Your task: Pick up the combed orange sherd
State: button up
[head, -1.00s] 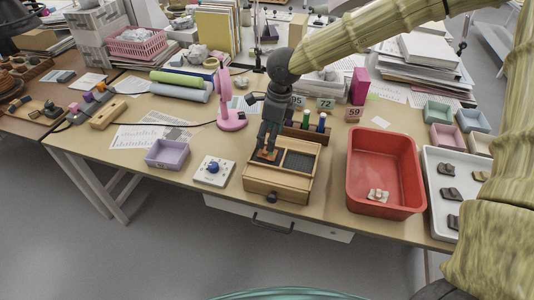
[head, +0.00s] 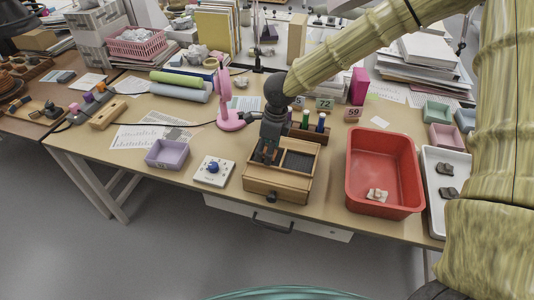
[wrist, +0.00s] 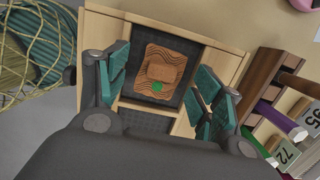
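The combed orange sherd (wrist: 163,72) lies in a dark-lined compartment of the wooden box (head: 268,190). It has wavy combed lines, a plainer raised patch in its middle and a green dot near one edge. My gripper (wrist: 166,88) is open in the wrist view, with its teal fingers on either side of the sherd and gaps between. In the head view my gripper (head: 265,157) points down over the box's left compartment and hides most of the sherd. Whether the fingertips touch the box floor cannot be told.
The box's right compartment (head: 298,161) looks empty. A rack of bottles (head: 309,130) stands behind the box. A white device with a blue knob (head: 212,170) and a lilac tray (head: 167,153) are to its left. A red bin (head: 384,205) is to its right.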

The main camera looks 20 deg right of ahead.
jog(key=c, duration=0.9)
jog(key=shift+r, duration=0.1)
